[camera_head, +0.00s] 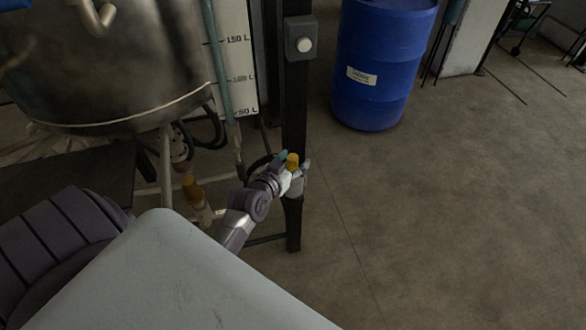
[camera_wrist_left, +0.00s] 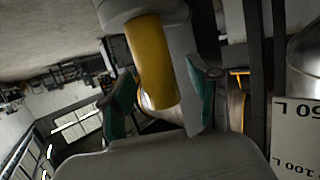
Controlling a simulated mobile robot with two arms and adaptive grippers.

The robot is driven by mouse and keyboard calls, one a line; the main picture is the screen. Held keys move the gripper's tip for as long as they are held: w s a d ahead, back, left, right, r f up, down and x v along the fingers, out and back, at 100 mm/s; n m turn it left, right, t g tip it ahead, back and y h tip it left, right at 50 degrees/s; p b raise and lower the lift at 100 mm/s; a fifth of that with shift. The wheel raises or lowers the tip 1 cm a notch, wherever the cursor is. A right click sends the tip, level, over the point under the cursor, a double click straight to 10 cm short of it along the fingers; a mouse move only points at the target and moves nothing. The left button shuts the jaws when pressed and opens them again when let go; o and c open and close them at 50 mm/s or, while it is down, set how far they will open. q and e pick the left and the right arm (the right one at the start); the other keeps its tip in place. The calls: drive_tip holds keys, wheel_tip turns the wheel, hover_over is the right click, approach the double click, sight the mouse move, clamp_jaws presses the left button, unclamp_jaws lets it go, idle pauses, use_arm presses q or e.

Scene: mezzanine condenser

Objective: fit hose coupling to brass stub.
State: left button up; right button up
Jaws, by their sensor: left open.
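An orange-yellow cylindrical piece (camera_head: 292,159), which looks like the hose coupling, stands upright in a grey holder (camera_head: 296,186) by a dark post. My left gripper (camera_head: 295,162) is open, its teal fingertips on either side of the piece. In the left wrist view, which is upside down, the yellow piece (camera_wrist_left: 151,60) shows between the open fingers (camera_wrist_left: 160,92); I cannot tell whether they touch it. A brass-orange fitting (camera_head: 192,188) with a pale lower end hangs under the tank; it may be the brass stub. My right gripper is not in view.
A steel tank (camera_head: 100,70) on pale legs stands at the upper left. The dark post (camera_head: 294,100) carries a grey button box (camera_head: 299,38). A litre scale (camera_head: 236,60) is between them. A blue drum (camera_head: 378,75) stands behind; the floor at right is clear.

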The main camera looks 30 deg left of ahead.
use_arm(q)
drive_tip(key=shift+s, duration=0.1)
drive_tip(key=shift+c, duration=0.3)
clamp_jaws()
drive_tip(key=shift+r, duration=0.1)
